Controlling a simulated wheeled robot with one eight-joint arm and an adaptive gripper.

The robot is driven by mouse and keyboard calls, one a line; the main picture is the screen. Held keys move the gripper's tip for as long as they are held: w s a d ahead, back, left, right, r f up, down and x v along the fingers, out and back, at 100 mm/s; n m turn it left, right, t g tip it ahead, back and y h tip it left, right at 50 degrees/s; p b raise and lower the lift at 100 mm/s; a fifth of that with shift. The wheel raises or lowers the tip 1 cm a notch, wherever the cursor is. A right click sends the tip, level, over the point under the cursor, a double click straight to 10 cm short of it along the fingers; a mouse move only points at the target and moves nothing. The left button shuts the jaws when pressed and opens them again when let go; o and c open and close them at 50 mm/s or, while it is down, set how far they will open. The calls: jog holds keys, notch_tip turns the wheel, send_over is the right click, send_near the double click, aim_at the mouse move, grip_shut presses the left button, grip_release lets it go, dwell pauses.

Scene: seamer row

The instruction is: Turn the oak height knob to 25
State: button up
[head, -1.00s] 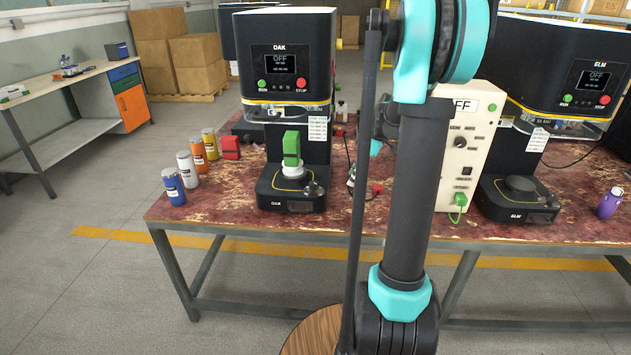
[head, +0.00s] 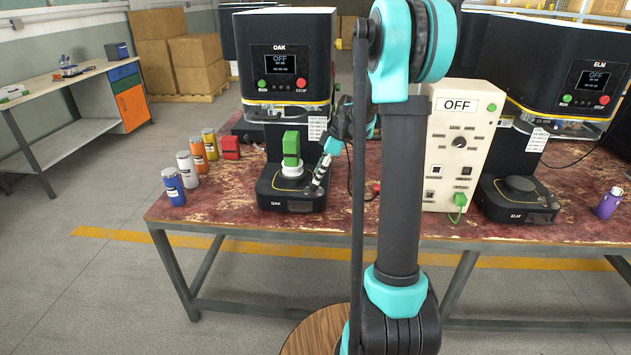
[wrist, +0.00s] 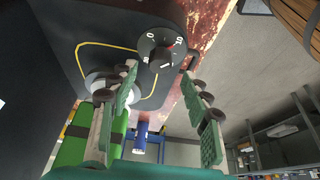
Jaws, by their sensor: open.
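The OAK machine (head: 286,60) stands on the left part of the red bench, its display reading OFF. In the head view my gripper (head: 319,182) is at the base's right side and largely hides the knob.
A green block (head: 291,147) stands on a white support on the OAK base, close to my gripper. A red block (head: 230,147) and several cans (head: 173,186) stand left. A cream control box (head: 458,150) and the ELM machine (head: 565,70) stand right.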

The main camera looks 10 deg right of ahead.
aim_at(314, 185)
jog(key=shift+x, duration=1.85)
jog(key=shift+c, duration=0.6)
grip_shut()
